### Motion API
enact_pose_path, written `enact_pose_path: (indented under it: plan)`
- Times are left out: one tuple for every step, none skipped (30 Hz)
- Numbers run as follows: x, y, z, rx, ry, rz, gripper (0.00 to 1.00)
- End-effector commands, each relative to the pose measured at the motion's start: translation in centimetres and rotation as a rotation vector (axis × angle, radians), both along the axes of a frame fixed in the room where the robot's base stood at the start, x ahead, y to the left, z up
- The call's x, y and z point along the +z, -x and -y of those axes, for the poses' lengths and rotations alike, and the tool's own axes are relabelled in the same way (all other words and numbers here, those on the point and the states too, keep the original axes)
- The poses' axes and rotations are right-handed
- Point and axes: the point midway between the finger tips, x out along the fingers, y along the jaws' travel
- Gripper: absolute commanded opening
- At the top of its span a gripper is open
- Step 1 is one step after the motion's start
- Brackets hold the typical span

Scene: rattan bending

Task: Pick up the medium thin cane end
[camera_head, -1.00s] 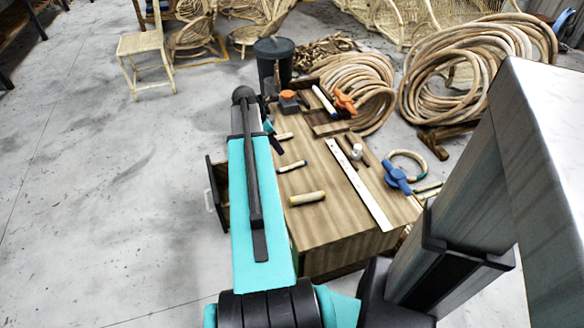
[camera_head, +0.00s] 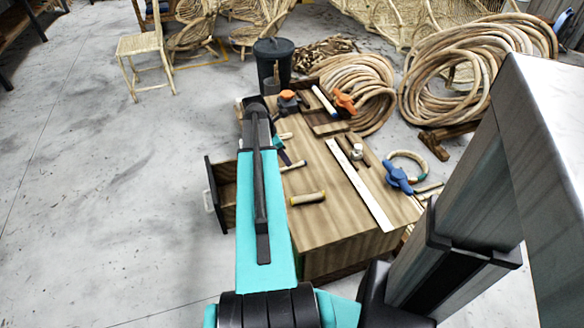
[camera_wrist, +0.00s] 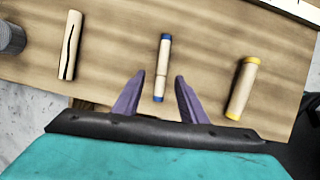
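A thin, pale cane piece with blue bands at both ends (camera_wrist: 163,66) lies on the wooden workbench top. It best matches the medium thin cane end. In the head view it shows small beside my arm (camera_head: 293,166). My gripper (camera_wrist: 160,77) is open and empty, with one purple finger on each side of the cane's near end in the wrist view. I see no contact; the height gap is unclear. A thicker yellow-ended cane piece (camera_wrist: 243,88) lies to the right. A cane piece with a long dark crack (camera_wrist: 70,45) lies to the left.
An open drawer (camera_head: 219,190) sticks out left. Big cane coils (camera_head: 465,70) and a dark bin (camera_head: 272,62) stand behind.

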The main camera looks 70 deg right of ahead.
Motion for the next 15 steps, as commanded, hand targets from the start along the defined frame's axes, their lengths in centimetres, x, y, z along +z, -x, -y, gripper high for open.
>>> enact_pose_path:
  plan:
    - [0.0, 0.0, 0.0, 0.0, 0.0, 0.0, 0.38]
    - [0.0, 0.0, 0.0, 0.0, 0.0, 0.0, 0.38]
    - [-0.1, 0.0, 0.0, 0.0, 0.0, 0.0, 0.38]
    - [-0.1, 0.0, 0.0, 0.0, 0.0, 0.0, 0.38]
    - [-0.2, 0.1, 0.0, 0.0, 0.0, 0.0, 0.38]
    - [-0.5, 0.2, 0.1, 0.0, 0.0, 0.0, 0.38]
    - [-0.7, 0.3, 0.2, 0.0, 0.0, 0.0, 0.38]
    - [-0.9, 0.4, 0.2, -0.001, 0.0, 0.0, 0.38]
    - [-1.3, 0.5, 0.3, -0.001, 0.0, 0.0, 0.38]
    - [-1.6, 0.7, 0.4, -0.001, 0.0, 0.0, 0.38]
    - [-1.9, 0.8, 0.4, -0.002, -0.001, -0.001, 0.38]
    - [-2.4, 1.0, 0.5, -0.002, -0.002, 0.0, 0.38]
    - [-2.8, 1.2, 0.6, -0.002, -0.002, 0.0, 0.38]
    - [-3.1, 1.3, 0.7, -0.002, -0.002, 0.0, 0.38]
    - [-3.5, 1.4, 0.9, -0.001, 0.0, 0.0, 0.38]
